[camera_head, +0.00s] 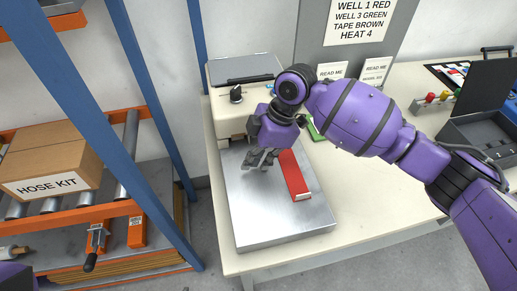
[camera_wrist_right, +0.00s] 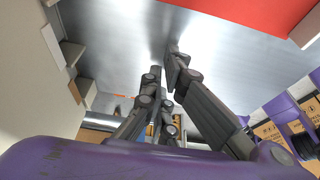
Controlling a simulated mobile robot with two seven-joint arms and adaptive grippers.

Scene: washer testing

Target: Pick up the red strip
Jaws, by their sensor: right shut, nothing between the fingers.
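The red strip (camera_head: 293,174) lies on the metal plate (camera_head: 265,215) in front of the white machine, with a pale end toward the front. In the right wrist view the red strip (camera_wrist_right: 240,12) fills the upper right, above and beside the fingers. My right gripper (camera_head: 262,160) is just left of the strip, over the plate, and its fingers are together with nothing between them. It also shows in the right wrist view (camera_wrist_right: 165,68). Whether the fingertips touch the plate cannot be told. My left gripper is not in view.
The white machine (camera_head: 226,112) with a black knob stands behind the plate. A green strip (camera_head: 315,130) lies partly hidden behind my right arm. An open black case (camera_head: 480,130) is at the right. A shelf with a hose kit box (camera_head: 45,155) stands left. The front right of the table is clear.

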